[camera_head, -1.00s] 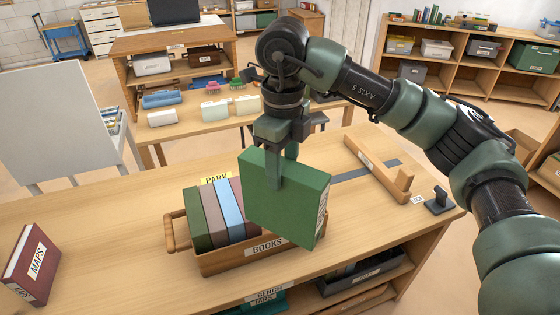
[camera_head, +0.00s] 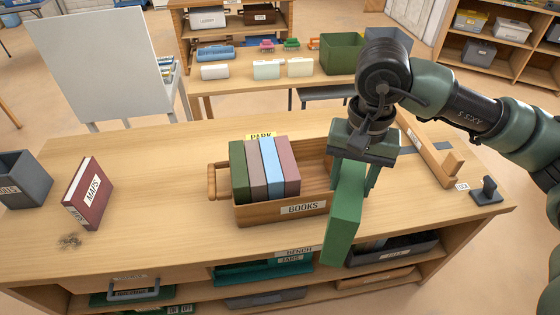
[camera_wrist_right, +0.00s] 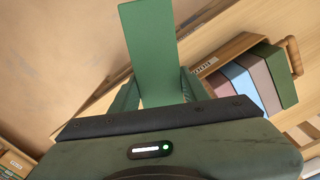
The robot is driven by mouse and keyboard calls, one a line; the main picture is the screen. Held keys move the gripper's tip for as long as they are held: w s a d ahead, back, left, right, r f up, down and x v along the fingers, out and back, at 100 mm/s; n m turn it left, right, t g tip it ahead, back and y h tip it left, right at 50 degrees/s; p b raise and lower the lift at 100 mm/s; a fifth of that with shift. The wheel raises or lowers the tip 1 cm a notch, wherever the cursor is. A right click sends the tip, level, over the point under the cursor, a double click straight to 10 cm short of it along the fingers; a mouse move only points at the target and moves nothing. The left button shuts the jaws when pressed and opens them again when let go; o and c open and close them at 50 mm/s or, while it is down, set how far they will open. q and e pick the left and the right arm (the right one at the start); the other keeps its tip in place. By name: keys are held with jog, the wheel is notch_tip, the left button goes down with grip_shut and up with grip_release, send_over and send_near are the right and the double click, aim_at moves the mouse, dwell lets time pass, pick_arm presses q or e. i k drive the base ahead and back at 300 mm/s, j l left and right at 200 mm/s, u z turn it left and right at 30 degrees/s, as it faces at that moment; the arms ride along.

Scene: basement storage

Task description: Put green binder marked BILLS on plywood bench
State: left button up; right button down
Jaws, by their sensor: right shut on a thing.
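A green binder (camera_head: 344,220) is held upright in my right gripper (camera_head: 356,172), above the front edge of the plywood bench, just right of the BOOKS crate. No label shows on the side facing me. In the right wrist view the binder (camera_wrist_right: 152,50) stands between both fingers (camera_wrist_right: 155,95). The plywood bench (camera_head: 150,240) carries a BENCH label at its front edge. My left gripper is not in view.
The wooden BOOKS crate (camera_head: 260,215) holds several books at its left. A maroon MAPS binder (camera_head: 88,192) stands at the bench's left, beside a grey bin (camera_head: 22,180). A wooden piece (camera_head: 430,150) and dark stand (camera_head: 487,192) are at the right. Bare bench lies between MAPS and crate.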

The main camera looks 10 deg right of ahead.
aim_at(391, 174)
jog(key=l+u, duration=0.2)
jog(key=l, duration=0.25)
jog(key=l+u, duration=0.2)
jog(key=l, duration=0.25)
jog(key=k+l+u, duration=0.2)
jog(key=l, duration=0.2)
jog(key=l+u, duration=0.15)
jog(key=l, duration=0.3)
jog(key=k+l+u, duration=0.2)
jog(key=l, duration=0.2)
jog(key=i+l+u, duration=0.15)
jog(key=l, duration=0.2)
